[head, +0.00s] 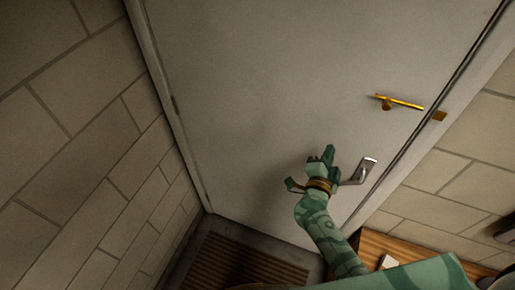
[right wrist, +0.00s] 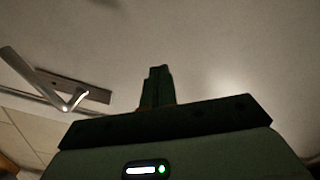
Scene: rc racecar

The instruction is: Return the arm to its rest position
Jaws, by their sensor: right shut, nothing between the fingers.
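My right arm (head: 322,230) is green with a swirled pattern and reaches up from the lower right in the head view. Its gripper (head: 328,153) is shut and empty, in front of the grey door (head: 250,90) and just left of the metal door handle (head: 362,171). In the right wrist view the shut fingers (right wrist: 157,85) point toward the pale door surface, and the handle (right wrist: 75,88) shows at the upper left, apart from the fingers. My left gripper is not in either view.
A brass latch (head: 400,102) sits on the door's right side above the handle. Block walls stand on the left (head: 90,150) and right (head: 450,175). A ribbed mat (head: 245,262) lies at the door's foot. A wooden surface (head: 385,246) is at the lower right.

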